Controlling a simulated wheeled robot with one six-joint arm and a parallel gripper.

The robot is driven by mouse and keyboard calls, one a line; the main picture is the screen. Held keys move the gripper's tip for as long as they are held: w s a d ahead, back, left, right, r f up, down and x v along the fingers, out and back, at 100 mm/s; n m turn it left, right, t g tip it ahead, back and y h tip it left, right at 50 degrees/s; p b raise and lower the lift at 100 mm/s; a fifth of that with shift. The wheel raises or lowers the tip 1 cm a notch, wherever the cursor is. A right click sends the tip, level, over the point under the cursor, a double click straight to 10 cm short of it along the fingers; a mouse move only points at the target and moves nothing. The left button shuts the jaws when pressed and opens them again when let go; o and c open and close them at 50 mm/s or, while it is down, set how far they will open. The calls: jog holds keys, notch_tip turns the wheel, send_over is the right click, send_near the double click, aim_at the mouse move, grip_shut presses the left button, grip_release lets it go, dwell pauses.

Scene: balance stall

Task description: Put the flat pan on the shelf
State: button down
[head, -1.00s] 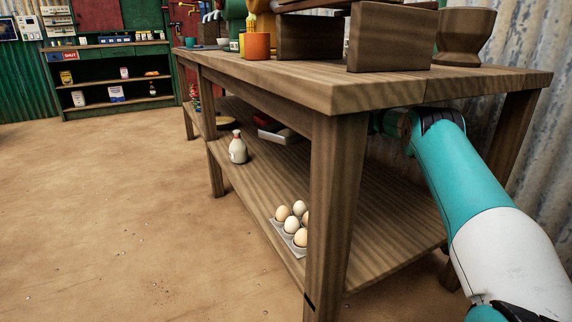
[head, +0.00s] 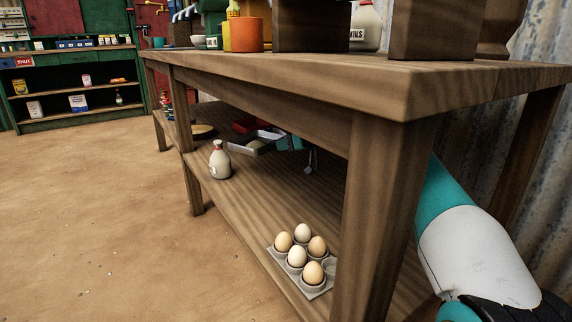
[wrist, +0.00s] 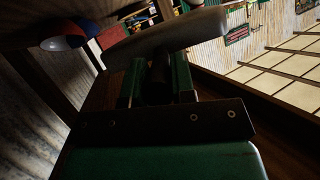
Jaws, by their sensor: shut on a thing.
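In the wrist view my gripper (wrist: 160,88) has its green fingers closed around a short dark handle. The handle joins a grey, flat, round-edged thing, which I take to be the flat pan (wrist: 165,38), held just beyond the fingertips. In the head view my arm reaches behind the near table leg into the space above the lower shelf (head: 265,205). Its far end is mostly hidden there by the leg and tabletop, and I cannot clearly make out the pan in that view.
On the lower shelf are an egg tray (head: 325,285) at the near end, a white bottle (head: 220,160), a grey tray (head: 238,148), a red thing (head: 245,127) and a tan round thing (head: 203,131). The tabletop (head: 330,75) and legs close it in. Bare shelf lies between bottle and eggs.

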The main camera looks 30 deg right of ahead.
notch_tip(320, 180, down, 4)
jog(key=shift+d+f+b, duration=0.1)
jog(key=shift+f+b, duration=0.05)
jog(key=shift+b, duration=0.95)
jog(key=shift+s+f, duration=0.1)
